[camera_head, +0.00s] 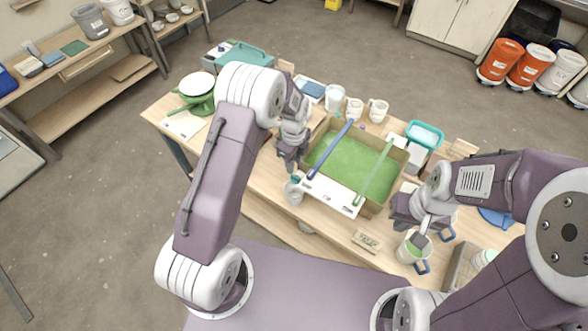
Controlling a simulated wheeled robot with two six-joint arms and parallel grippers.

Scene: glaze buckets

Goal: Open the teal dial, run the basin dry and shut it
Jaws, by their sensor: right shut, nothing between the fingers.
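The basin (401,157) is a tan-walled box in the middle of the table with green liquid (350,160) inside. A white panel (330,192) is on its near side. A small teal piece (296,180), perhaps the teal dial, shows at the panel's left end, just above a whitish cup (294,194). My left gripper (289,169) points down just above the teal piece; whether it touches it is unclear, and its finger gap is too small to judge. My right gripper (421,239) is shut and empty, over a mug (408,252) with green in it, right of the basin.
A blue bar (330,149) and a green bar (374,172) lie across the basin. A small labelled block (367,240) lies in front.

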